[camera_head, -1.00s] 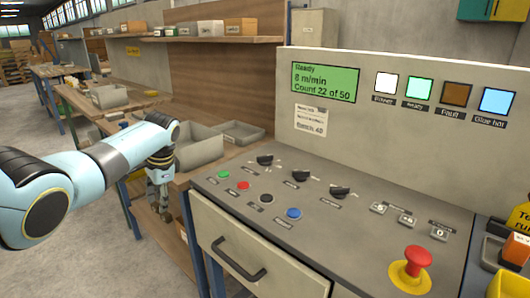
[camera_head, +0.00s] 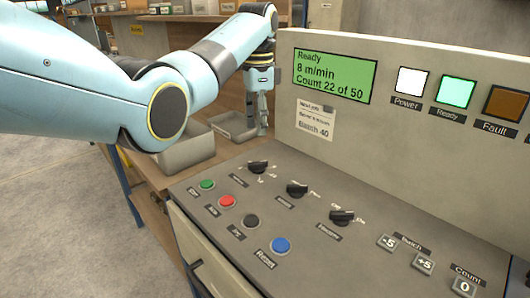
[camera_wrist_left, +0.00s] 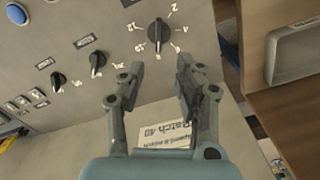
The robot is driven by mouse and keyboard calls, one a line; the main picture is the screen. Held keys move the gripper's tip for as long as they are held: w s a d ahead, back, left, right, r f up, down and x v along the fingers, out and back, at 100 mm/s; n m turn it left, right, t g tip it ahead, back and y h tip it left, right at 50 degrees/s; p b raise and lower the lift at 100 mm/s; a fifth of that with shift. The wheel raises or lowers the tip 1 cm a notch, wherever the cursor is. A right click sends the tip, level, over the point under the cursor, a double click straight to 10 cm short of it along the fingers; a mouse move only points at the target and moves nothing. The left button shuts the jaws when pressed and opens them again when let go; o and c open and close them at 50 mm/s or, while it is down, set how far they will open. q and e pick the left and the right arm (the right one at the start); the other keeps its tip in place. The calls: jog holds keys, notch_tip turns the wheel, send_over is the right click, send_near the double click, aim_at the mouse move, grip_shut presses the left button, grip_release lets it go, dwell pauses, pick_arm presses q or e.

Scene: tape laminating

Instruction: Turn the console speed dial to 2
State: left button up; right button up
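The speed dial (camera_head: 258,167) is a black knob at the back left of the console's sloping panel. In the left wrist view the dial (camera_wrist_left: 158,32) has numbers around it, with a 2 at its upper right; its pointer is hard to read. The green display (camera_head: 335,75) reads Ready, 8 m/min, Count 22 of 50. My left gripper (camera_head: 262,112) hangs beyond the dial, pointing down. In the left wrist view my left gripper (camera_wrist_left: 158,78) is open and empty, its fingers apart and just short of the dial in the picture. My right gripper is not in view.
Two more black knobs (camera_head: 297,190) (camera_head: 342,217) sit right of the dial. Green, red, black and blue buttons (camera_head: 281,245) line the panel's front. The upright panel with the display and lamps (camera_head: 411,81) rises behind. Grey bins (camera_head: 185,152) stand on the bench to the left.

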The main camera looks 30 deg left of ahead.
pick_arm(q)
send_over(258, 162)
jog(key=f, duration=0.4)
jog(key=shift+s+f, duration=0.2)
jog(key=shift+f, duration=0.15)
jog(key=f, duration=0.4)
jog(key=shift+w+f+b, duration=0.15)
jog(key=shift+w+b, duration=0.1)
jog(key=shift+b, duration=0.1)
jog(key=shift+f, duration=0.5)
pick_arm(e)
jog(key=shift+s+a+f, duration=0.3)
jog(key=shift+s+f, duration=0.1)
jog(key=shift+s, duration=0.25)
pick_arm(q)
jog(key=c, duration=0.6)
grip_shut()
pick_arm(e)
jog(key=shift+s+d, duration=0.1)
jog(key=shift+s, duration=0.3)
